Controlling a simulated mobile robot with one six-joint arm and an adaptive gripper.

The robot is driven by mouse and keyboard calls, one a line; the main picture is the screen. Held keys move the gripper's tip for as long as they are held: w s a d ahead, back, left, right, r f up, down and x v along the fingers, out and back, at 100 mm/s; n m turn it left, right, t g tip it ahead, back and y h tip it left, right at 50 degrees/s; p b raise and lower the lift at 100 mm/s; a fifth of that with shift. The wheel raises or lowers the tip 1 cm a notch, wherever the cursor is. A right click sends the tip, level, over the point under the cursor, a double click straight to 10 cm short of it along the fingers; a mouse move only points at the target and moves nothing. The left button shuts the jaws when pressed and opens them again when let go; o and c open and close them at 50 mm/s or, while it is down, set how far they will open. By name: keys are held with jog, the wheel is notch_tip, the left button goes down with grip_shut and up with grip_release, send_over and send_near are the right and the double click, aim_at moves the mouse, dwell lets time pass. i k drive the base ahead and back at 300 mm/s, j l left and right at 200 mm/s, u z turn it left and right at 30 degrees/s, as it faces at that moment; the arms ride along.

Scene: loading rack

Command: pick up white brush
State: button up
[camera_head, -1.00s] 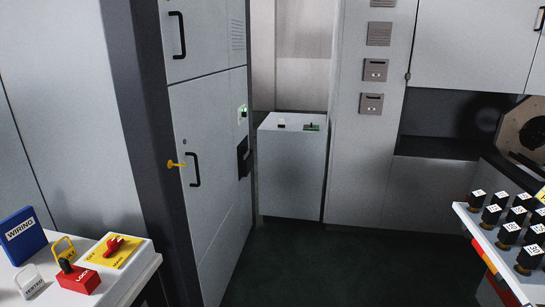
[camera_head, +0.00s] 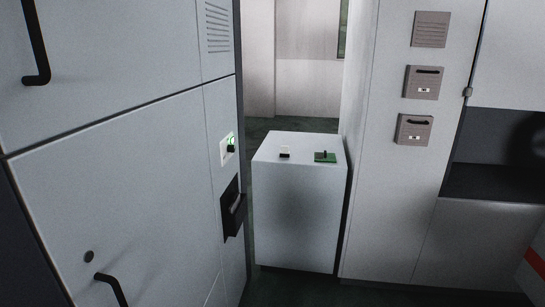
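A small white and black item (camera_head: 285,153) stands on top of a low white cabinet (camera_head: 299,215) in the head view. It may be the white brush, but it is too small to tell. A green item with a dark part (camera_head: 326,157) is on the same top, to its right. My gripper is not in view.
A tall grey cabinet (camera_head: 120,190) with black handles fills the left, with a green-lit switch (camera_head: 229,147) and a black holder (camera_head: 232,210) on its side. A grey panel wall (camera_head: 385,190) with vents and slots stands at right. Dark floor shows in front of the low cabinet.

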aim_at(284, 152)
jog(key=i, duration=2)
jog(key=i+z, duration=0.1)
jog(key=i, duration=0.45)
jog(key=i+j+z, duration=0.1)
jog(key=i, duration=0.45)
jog(key=i+j+z, duration=0.1)
jog(key=i, duration=0.45)
